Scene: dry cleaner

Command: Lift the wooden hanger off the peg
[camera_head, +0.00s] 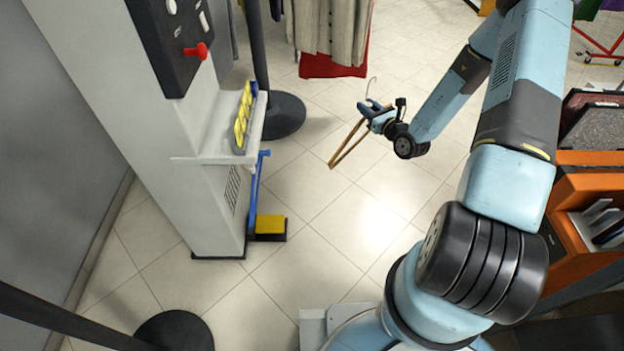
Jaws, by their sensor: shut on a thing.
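The wooden hanger (346,146) is in my gripper (372,108), near the middle of the view. Its metal hook (371,84) points up above the gripper, and its brown wooden part hangs down to the lower left. My gripper is shut on the hanger and holds it in the air over the tiled floor. The fingertips are small in this view, so the exact grip point is hard to make out. I cannot make out a peg touching the hanger.
A white machine (200,190) with a red lever (196,51) and a yellow pedal (270,225) stands at left. Garments (335,30) hang at the back. An orange shelf unit (590,190) is at right. Black round bases (284,115) stand on the floor. Open floor lies in the middle.

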